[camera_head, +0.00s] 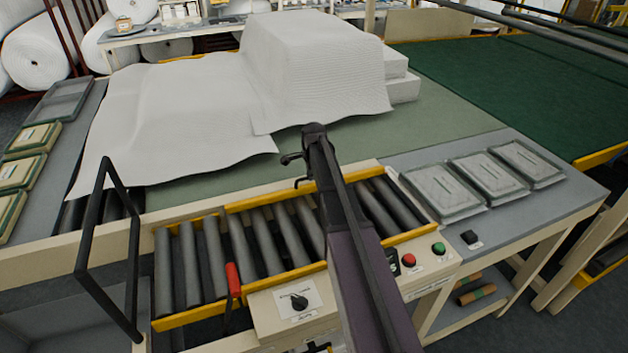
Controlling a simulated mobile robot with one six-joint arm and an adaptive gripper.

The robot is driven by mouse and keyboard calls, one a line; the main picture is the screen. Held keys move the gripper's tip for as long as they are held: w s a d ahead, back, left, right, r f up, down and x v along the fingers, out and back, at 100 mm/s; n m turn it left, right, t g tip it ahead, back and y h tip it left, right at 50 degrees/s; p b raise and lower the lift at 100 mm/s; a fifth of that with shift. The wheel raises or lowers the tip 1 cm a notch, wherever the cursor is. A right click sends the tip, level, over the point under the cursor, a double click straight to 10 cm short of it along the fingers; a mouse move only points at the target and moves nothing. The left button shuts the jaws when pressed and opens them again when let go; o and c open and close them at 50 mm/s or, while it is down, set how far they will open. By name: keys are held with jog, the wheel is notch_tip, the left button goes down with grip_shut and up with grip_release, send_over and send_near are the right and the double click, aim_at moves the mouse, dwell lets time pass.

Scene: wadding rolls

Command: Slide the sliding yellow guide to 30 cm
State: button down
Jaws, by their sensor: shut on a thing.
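The sliding yellow guide (262,197) is a long yellow bar along the far side of the roller conveyor, below the green table's front edge. My gripper (292,171) is dark and reaches in from the front over the rollers. Its fingers are at the right part of the guide, and it is shut on it. The contact is small and partly hidden by my arm. I cannot make out a scale or a 30 cm mark.
White wadding (180,110) covers the green table (455,125) behind. A red-handled lever (233,280) stands at the front rail, beside a control panel (425,265) with a knob and buttons. A black frame (110,250) stands left. Grey packs (443,192) lie right.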

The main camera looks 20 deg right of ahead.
jog(key=shift+w, duration=0.1)
jog(key=c, duration=0.7)
grip_release()
jog(key=shift+s, duration=0.85)
jog(key=s+r+p, duration=0.3)
jog(key=r+p, duration=0.4)
jog(key=s+r+p, duration=0.3)
jog(key=r+p, duration=0.4)
jog(key=shift+s+a+f+n+g+b, duration=0.3)
jog(key=shift+s+a+f+n+b, duration=0.6)
jog(key=shift+s+a+n, duration=1.8)
jog(key=shift+s+a+f+n+g+b, duration=0.3)
jog(key=shift+s+a+f+n+b, duration=0.6)
jog(key=shift+s+a+n, duration=1.8)
jog(key=shift+s+a+f+n+g+b, duration=0.3)
jog(key=shift+s+a+f+n+b, duration=0.95)
jog(key=shift+s+n, duration=1.6)
